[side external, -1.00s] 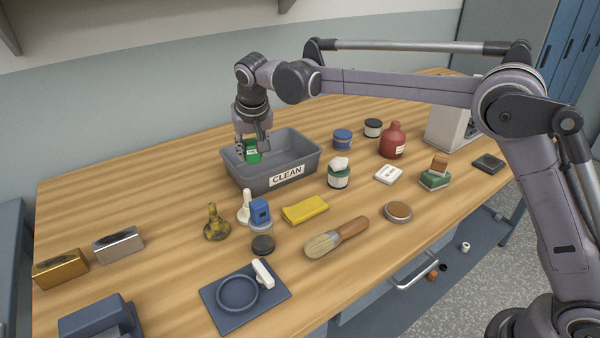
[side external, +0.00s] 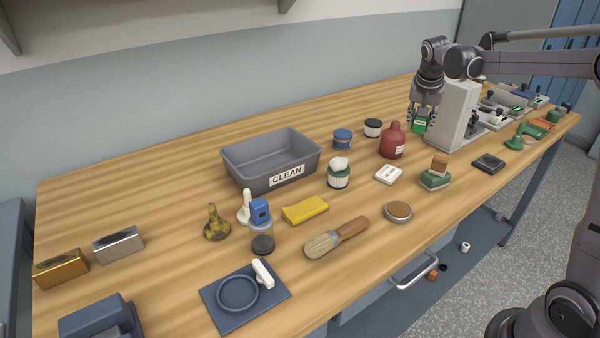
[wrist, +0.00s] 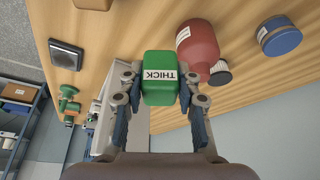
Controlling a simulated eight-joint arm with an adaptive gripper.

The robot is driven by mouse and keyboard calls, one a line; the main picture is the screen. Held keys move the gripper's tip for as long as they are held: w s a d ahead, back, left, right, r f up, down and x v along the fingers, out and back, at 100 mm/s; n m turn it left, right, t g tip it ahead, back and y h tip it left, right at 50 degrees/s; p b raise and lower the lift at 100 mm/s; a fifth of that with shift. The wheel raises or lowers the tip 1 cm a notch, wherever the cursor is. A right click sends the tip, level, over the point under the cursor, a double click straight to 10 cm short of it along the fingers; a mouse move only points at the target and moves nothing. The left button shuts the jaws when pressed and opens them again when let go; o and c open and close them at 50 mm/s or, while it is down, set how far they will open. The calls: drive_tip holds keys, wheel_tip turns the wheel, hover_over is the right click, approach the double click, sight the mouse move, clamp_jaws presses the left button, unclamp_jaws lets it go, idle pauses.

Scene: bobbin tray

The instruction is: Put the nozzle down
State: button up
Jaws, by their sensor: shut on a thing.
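My gripper (side external: 421,118) is shut on a green block (wrist: 161,90) with a white label reading THICK. The block also shows in the side view (side external: 419,127), held above the back right of the bench, between a red bottle (side external: 393,140) and a pale grey upright unit (side external: 455,115). In the wrist view, a finger lies on each side of the block. I cannot tell whether this block is the nozzle. A yellow stained, cone-like piece (side external: 214,224) and a white cone-like piece (side external: 244,208) stand on the bench, far from my gripper.
The grey CLEAN bin (side external: 240,173) looks empty. A brush (side external: 337,238) lies in front. The bench's back left is bare.

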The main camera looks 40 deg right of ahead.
drive_tip(key=s+d+f+m+g, duration=0.1)
drive_tip(key=s+d+m, duration=0.1)
drive_tip(key=s+d, duration=0.45)
drive_tip(key=s+d+m+g, duration=0.1)
drive_tip(key=s+d+m, duration=0.15)
drive_tip(key=s, duration=0.65)
drive_tip(key=s+d+f+m, duration=0.1)
drive_tip(key=s+d+m, duration=0.1)
drive_tip(key=s+d, duration=0.45)
hover_over(470, 175)
drive_tip(key=a, duration=0.2)
drive_tip(key=shift+n+h, duration=0.25)
drive_tip(key=shift+h, duration=0.05)
drive_tip(key=f, duration=0.6)
drive_tip(key=shift+w+d+f, duration=0.1)
drive_tip(key=shift+d+f, duration=0.05)
drive_tip(key=shift+d, duration=0.1)
drive_tip(key=shift+f, duration=1.95)
drive_tip(key=shift+f, duration=0.1)
drive_tip(key=o, duration=1.1)
drive_tip(key=shift+o, duration=0.2)
